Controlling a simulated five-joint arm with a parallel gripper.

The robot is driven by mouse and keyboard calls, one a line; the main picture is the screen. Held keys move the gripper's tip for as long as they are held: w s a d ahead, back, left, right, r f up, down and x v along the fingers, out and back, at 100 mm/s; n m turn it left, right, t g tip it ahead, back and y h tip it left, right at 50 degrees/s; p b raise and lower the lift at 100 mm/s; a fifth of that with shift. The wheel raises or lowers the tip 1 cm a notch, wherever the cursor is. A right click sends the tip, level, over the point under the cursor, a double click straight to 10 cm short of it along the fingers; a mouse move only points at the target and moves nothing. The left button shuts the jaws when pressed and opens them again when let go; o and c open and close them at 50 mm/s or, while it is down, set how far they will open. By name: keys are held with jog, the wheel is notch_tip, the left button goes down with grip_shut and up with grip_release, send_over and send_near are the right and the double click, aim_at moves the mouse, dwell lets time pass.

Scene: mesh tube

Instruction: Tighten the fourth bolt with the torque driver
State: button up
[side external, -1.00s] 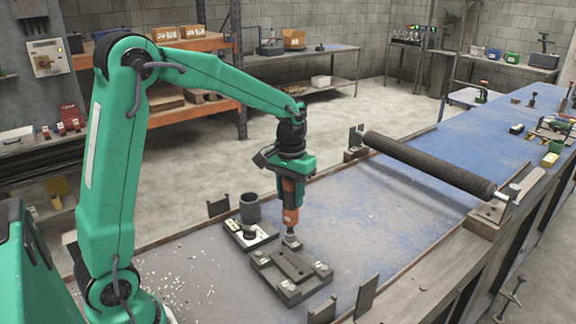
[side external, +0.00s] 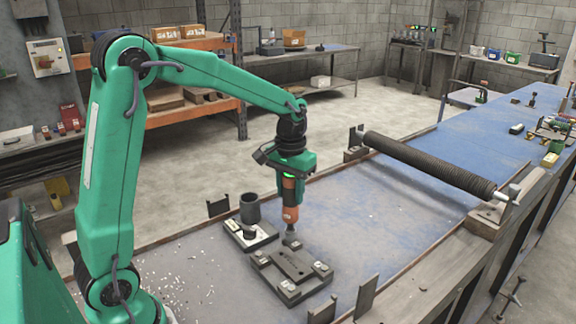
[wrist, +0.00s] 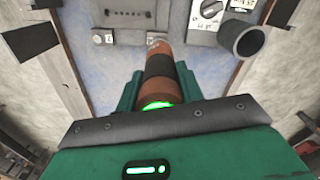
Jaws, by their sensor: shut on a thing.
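My gripper (side external: 290,172) is shut on the torque driver (side external: 290,213), an orange and black tool pointing down. The driver also shows in the wrist view (wrist: 160,68), between the green fingers, with a lit green ring at its upper end. Its tip is at the far corner of the dark fixture plate (side external: 284,285), where it hides the bolt; I cannot tell how they engage. Other bolt heads show at the plate's corners, one at the right (side external: 320,267) and one at the near side (side external: 289,287). One also shows left of the driver in the wrist view (wrist: 103,38).
A dark cup (side external: 250,208) and a small unit with a dial (side external: 248,234) stand close behind the plate. A long dark mesh tube (side external: 428,165) lies across supports to the right. Upright brackets (side external: 365,296) stand along the bench's near edge.

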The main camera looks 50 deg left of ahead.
jog(key=shift+r, duration=2.55)
